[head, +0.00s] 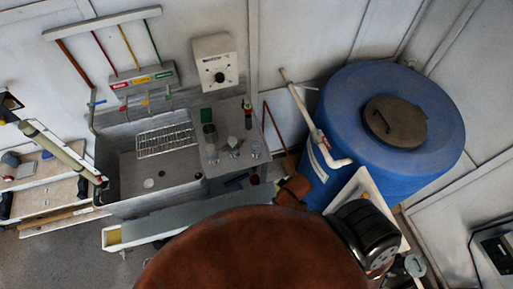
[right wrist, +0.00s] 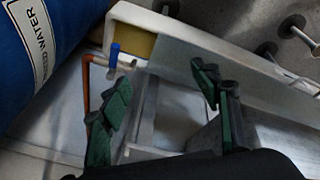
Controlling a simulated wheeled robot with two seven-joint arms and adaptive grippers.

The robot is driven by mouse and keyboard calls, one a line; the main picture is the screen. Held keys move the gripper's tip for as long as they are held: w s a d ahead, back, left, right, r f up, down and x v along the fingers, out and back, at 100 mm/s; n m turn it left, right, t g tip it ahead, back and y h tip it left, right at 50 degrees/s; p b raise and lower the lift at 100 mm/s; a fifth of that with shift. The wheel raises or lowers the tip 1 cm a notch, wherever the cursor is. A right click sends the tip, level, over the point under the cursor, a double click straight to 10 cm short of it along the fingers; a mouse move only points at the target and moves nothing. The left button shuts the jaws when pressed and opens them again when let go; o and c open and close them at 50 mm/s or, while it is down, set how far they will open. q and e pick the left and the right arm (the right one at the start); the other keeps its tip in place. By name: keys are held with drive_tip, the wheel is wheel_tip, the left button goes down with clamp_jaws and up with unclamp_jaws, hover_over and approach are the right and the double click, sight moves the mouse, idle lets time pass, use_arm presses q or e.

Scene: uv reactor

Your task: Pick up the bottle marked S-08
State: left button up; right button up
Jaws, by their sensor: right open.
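No mark S-08 can be read in either view. Small clear vessels stand on the grey counter (head: 222,162) beside the sink in the head view: a taller one (head: 210,133), a middle one (head: 233,146) and a right one (head: 255,150). A dark, slim item with a red top (head: 247,115) stands behind them. My right gripper (right wrist: 160,82) is open, with dark green fingers apart and nothing between them. It is over a pale surface by a white-edged trough, away from the vessels. My left gripper is not in view.
A blue barrel (head: 345,115) stands right of the counter; its side also shows in the right wrist view (right wrist: 45,40). A sink (head: 125,175) with a wire rack (head: 166,140) is left of the counter. A blue-handled tap (right wrist: 114,55) is near my right fingers.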

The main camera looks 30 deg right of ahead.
sight(256, 149)
drive_tip(key=w+a+r+n, duration=0.1)
drive_tip(key=w+r+n, duration=0.3)
drive_tip(key=w+n, duration=0.2)
drive_tip(key=w+a+r+n+t+h+p, duration=0.1)
drive_tip(key=w+r+n, duration=0.4)
drive_tip(key=n, duration=0.6)
drive_tip(key=w+a+r+n+t+h, duration=0.1)
drive_tip(key=w+r+n, duration=0.3)
drive_tip(key=w+n, duration=0.3)
drive_tip(key=shift+r+n+p, duration=0.2)
drive_tip(key=shift+n+p, duration=0.2)
drive_tip(key=shift+n, duration=0.8)
drive_tip(key=shift+x, duration=1.1)
drive_tip(key=shift+s+d+x, duration=0.15)
drive_tip(key=shift+s+x, duration=0.05)
drive_tip(key=shift+x, duration=1.2)
drive_tip(key=shift+s+d+x, duration=0.15)
drive_tip(key=shift+x, duration=1.2)
drive_tip(key=shift+f, duration=0.1)
drive_tip(key=shift+c, duration=0.3)
drive_tip(key=c, duration=1.1)
drive_tip(key=shift+c, duration=0.2)
